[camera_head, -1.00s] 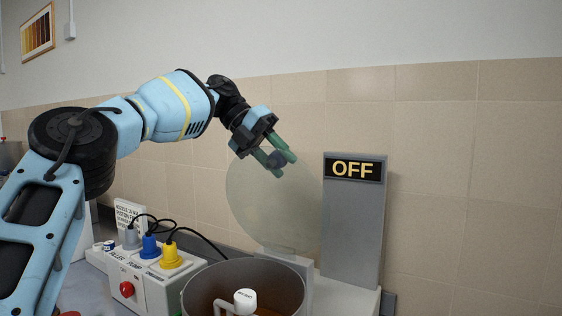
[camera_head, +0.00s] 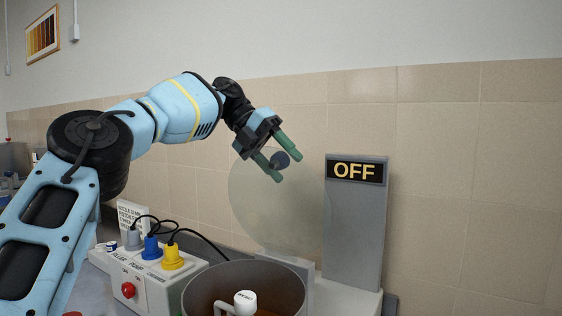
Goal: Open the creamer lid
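The creamer lid (camera_head: 275,215) is a round, see-through disc. It stands raised, nearly upright, at the back of the open grey tank (camera_head: 243,276). A dark knob (camera_head: 280,160) shows at its upper part. My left gripper (camera_head: 284,163) is at the knob with its two green fingers spread apart. One finger is on either side of the knob in the picture, and the fingers look clear of it. My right gripper is out of view.
A grey post with an OFF sign (camera_head: 354,215) stands right of the lid. A control box (camera_head: 150,284) with a red button, coloured plugs and cables stands left of the tank. A white capped pipe (camera_head: 245,302) rises inside the tank. A tiled wall is behind.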

